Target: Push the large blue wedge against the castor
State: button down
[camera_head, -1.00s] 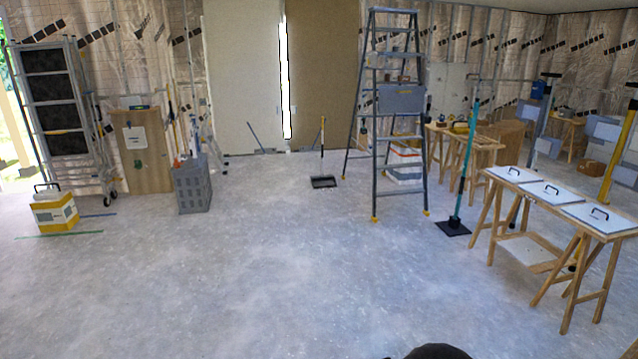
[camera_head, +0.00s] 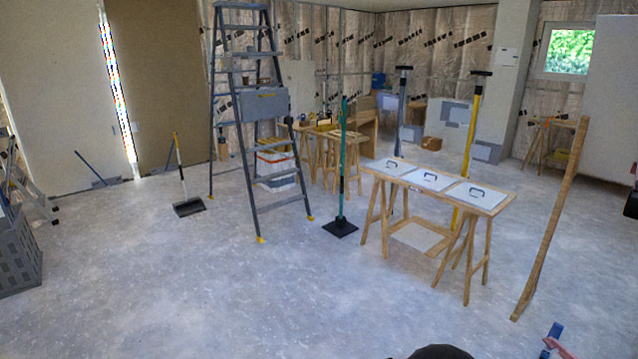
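I cannot make out a large blue wedge or a castor in this view. A small blue upright piece with a red part beside it (camera_head: 553,338) shows at the bottom right, cut off by the lower edge; I cannot tell what it is. My gripper is not in view. A dark rounded shape at the bottom centre seems to be part of my own body.
A trestle table (camera_head: 385,173) with white panels stands right of centre. A stepladder (camera_head: 225,120), a teal prop (camera_head: 342,175) and a leaning wooden board (camera_head: 551,220) stand around it. A grey crate (camera_head: 15,255) is at left.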

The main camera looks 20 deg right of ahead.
aim_at(556, 330)
jog(key=i+l+z, duration=0.3)
jog(key=z, duration=0.2)
jog(key=i+l+z, duration=0.1)
jog(key=i+z, duration=0.65)
jog(key=z, duration=0.25)
jog(key=i+j+z, duration=0.15)
jog(key=i+z, duration=0.45)
jog(key=i, duration=3.3)
